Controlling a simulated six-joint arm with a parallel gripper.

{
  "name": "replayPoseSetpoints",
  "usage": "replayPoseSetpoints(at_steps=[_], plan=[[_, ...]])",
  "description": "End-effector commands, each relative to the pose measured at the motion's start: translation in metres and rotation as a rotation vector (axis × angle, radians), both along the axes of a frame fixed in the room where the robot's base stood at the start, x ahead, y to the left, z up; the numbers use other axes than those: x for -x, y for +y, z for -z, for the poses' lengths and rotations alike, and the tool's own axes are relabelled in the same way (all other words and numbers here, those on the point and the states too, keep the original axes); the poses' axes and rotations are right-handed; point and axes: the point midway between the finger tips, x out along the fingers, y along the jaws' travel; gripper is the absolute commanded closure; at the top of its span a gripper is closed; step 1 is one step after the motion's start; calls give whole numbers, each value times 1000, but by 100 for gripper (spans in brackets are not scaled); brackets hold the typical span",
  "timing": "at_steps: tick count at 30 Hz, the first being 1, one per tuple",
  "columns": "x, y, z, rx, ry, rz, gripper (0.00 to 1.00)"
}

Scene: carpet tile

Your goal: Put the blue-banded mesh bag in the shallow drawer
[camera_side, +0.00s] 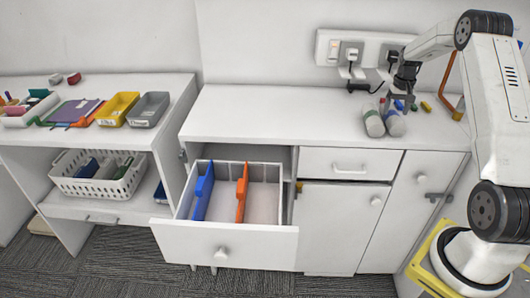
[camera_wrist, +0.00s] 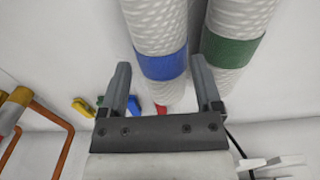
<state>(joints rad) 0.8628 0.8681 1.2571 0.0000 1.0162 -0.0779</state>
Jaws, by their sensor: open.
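The blue-banded mesh bag (camera_side: 394,123) is a white, tube-like bag lying on the counter at the right. In the wrist view its mesh body (camera_wrist: 155,25) runs up from the jaws, with the blue band (camera_wrist: 161,65) near them. My gripper (camera_side: 400,98) is low at its far end. In the wrist view the open fingers (camera_wrist: 164,88) flank the bag's end; contact cannot be told. An open drawer (camera_side: 223,246) with a blue and an orange divider is at the lower middle. A closed drawer (camera_side: 350,164) with a low front is right of it.
A green-banded mesh bag (camera_side: 373,121) lies close beside the blue-banded one. Small coloured items (camera_side: 426,107) lie near my gripper. A socket strip (camera_side: 362,52) with plugs is behind. Yellow (camera_side: 118,108) and grey (camera_side: 149,109) trays sit at the left. The counter's middle is clear.

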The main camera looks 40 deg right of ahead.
Motion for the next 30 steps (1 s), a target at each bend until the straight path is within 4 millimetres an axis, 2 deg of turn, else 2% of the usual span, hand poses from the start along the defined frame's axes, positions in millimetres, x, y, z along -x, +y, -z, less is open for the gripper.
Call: replayPoseSetpoints(at_steps=[6,10,27,28,30], plan=[[-1,1,27,-1,1,0,18],[-1,0,37,0,0,0,18],[-1,0,41,1,-1,0,18],[-1,0,40,1,-1,0,24],[-1,0,40,1,-1,0,46]])
